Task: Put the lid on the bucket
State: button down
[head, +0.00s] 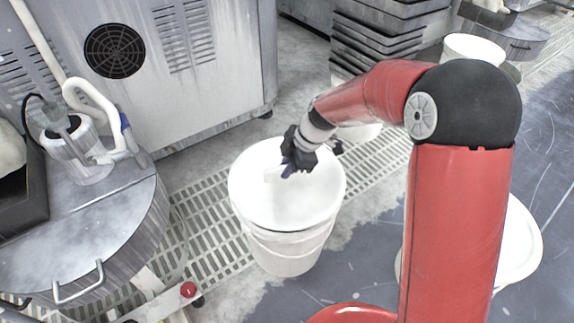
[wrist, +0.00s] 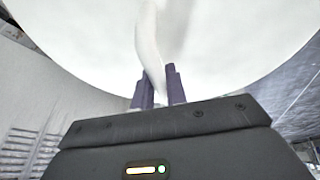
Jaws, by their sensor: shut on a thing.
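A white bucket (head: 285,254) stands upright on the floor in the middle of the head view. A round white lid (head: 297,210) lies over its mouth in that view; I cannot tell whether it is fully seated or slightly above the rim. My gripper (head: 288,172) is over the lid, its purple fingers shut on the lid's upright white handle. In the wrist view, the fingers (wrist: 160,86) pinch the handle, and the pale lid (wrist: 230,50) fills the area beyond them. The gripper hides part of the lid's far side.
A metal cabinet (head: 195,105) stands behind the bucket. A round grey machine (head: 95,235) stands at the left, with a red knob (head: 188,289) near its foot. Another white round container (head: 520,245) is partly behind my arm. Floor grating (head: 205,215) surrounds the bucket.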

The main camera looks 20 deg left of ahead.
aim_at(300, 178)
jog(key=shift+f, duration=0.2)
jog(key=c, duration=1.3)
grip_release()
jog(key=s+d+r+m+t+p, duration=0.1)
jog(key=d+r+m, duration=0.1)
jog(key=d+r, duration=0.4)
jog(key=s+d+r+m+p, duration=0.1)
jog(key=d+r+m+p, duration=0.15)
jog(key=r, duration=0.55)
jog(key=s+d+r+m+t+h+p, duration=0.1)
jog(key=s+d+r+m+p, duration=0.1)
jog(key=s+d+r+m, duration=0.2)
jog(key=s+d+r+m+t+h+p, duration=0.1)
jog(key=s+d+r+m, duration=0.3)
jog(key=s+d+m, duration=0.4)
jog(key=s+d+r+m+t+h+p, duration=0.2)
jog(key=s+d+r+m, duration=0.3)
jog(key=d, duration=0.4)
jog(key=shift+s+m+t+h+p, duration=0.4)
jog(key=shift+s+m+t, duration=0.3)
jog(key=shift+m, duration=0.45)
